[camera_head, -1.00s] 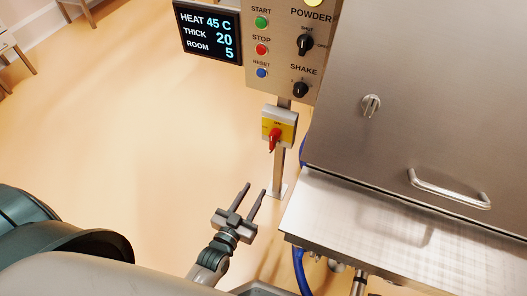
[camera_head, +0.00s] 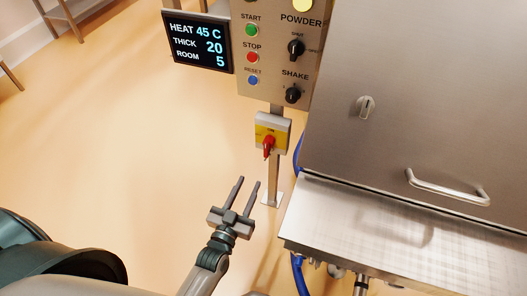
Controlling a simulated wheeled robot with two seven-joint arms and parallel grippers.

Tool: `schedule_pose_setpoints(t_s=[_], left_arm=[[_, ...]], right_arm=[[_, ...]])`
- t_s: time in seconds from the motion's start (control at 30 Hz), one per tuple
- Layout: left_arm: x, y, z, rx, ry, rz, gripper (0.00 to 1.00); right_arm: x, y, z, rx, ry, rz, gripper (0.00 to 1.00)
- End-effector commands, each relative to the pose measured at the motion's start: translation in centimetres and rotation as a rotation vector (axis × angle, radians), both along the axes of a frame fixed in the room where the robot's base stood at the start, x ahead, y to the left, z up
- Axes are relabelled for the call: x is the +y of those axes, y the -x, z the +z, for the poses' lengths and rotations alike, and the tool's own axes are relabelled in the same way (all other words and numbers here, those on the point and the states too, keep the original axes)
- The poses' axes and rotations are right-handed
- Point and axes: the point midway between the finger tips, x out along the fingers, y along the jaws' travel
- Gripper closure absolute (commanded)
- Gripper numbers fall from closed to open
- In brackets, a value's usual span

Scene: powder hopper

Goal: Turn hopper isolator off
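The hopper isolator (camera_head: 271,134) is a grey box with a yellow plate on the post below the control panel. Its red handle (camera_head: 268,147) points downward with a slight tilt. My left gripper (camera_head: 247,187) is below and slightly left of the isolator, apart from it. Its two fingers are spread and point up, with nothing between them. My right gripper is not in view.
The control panel (camera_head: 276,50) carries start, stop and reset buttons and black POWDER and SHAKE knobs. A display (camera_head: 197,43) stands left of it. The steel hopper cabinet (camera_head: 410,95) with a handle (camera_head: 447,188) and ledge fills the right.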

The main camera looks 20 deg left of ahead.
Motion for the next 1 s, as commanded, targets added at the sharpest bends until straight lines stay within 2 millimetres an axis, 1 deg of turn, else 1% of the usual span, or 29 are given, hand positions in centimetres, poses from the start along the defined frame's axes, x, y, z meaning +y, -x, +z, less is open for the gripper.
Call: schedule_pose_setpoints(t_s=[0.03,0.37,0.6,0.8,1.0], left_arm=[[0.0,-0.9,0.1,-0.003,0.0,0.001,0.67],[-0.2,-6.7,0.1,-0.003,0.001,0.001,0.67],[-0.3,-11.0,0.0,-0.002,-0.001,0.001,0.67],[-0.4,-13.5,0.0,-0.001,0.001,0.001,0.67],[-0.5,-14.6,0.0,0.0,0.001,0.001,0.67]], right_arm=[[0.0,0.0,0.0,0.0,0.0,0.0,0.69],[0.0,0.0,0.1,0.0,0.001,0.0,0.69],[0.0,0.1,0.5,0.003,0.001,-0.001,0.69],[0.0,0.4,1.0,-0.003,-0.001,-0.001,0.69],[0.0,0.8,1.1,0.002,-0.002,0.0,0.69]])
